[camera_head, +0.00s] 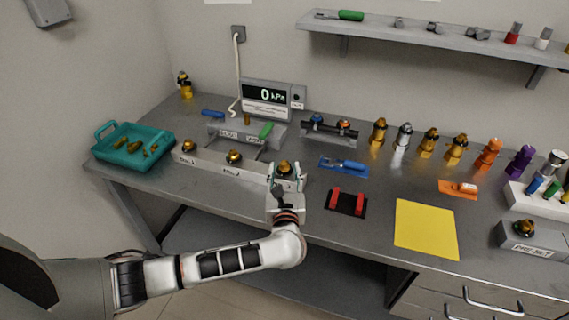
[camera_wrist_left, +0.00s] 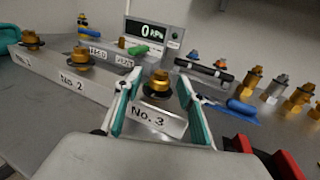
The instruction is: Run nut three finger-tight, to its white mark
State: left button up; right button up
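Nut three is a brass nut (camera_wrist_left: 158,82) on the fitting behind the plate marked No. 3 (camera_wrist_left: 158,120); it also shows in the head view (camera_head: 284,167). My left gripper (camera_head: 287,177) is at this station, and its two fingers (camera_wrist_left: 158,95) stand apart on either side of the nut in the wrist view. I see a gap between fingers and nut, so the gripper is open. A white mark on the nut cannot be made out. My right gripper is not in view.
Stations two (camera_head: 234,157) and one (camera_head: 189,146) stand to the left on the same block. A display (camera_head: 266,95) behind reads 0 kPa. A teal tray (camera_head: 118,160) holds brass parts. A red-and-black holder (camera_head: 346,202) and a yellow mat (camera_head: 426,229) lie to the right.

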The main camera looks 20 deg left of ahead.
pick_arm(q)
jog(key=shift+x, duration=1.05)
jog(key=shift+w, duration=0.3)
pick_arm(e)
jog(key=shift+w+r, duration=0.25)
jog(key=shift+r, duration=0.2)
